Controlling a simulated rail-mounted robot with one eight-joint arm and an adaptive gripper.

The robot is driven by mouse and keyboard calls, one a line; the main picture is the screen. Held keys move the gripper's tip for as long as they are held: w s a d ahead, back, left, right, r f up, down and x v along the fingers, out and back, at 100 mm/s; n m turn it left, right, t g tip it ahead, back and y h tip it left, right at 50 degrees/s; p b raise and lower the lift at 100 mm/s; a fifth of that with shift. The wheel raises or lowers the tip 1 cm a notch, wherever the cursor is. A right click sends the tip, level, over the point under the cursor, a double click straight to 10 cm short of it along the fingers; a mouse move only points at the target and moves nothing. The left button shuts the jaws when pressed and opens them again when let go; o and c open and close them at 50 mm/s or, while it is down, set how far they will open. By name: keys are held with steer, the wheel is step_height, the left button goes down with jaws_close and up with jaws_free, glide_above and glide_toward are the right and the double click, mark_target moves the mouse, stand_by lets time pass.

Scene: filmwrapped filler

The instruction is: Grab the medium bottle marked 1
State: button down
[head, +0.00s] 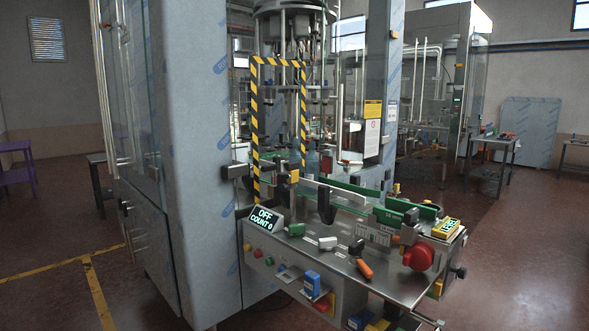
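No bottle marked 1 can be made out in the head view. A bluish translucent shape (312,160), possibly a bottle, stands behind the striped opening of the filling machine (200,120). It is partly hidden and too small for me to read any mark or judge its size. My gripper is not clearly in view.
A yellow-black striped frame (254,130) borders the machine opening. The steel worktop (330,262) juts out with green guide rails (340,190), a display reading OFF COUNT 0 (265,217), a red knob (418,257) and an orange-handled item (364,268). Floor (520,270) at right is clear.

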steer(key=c, duration=2.5)
jaws_free()
steer(key=o, duration=1.1)
steer(key=shift+c, duration=0.2)
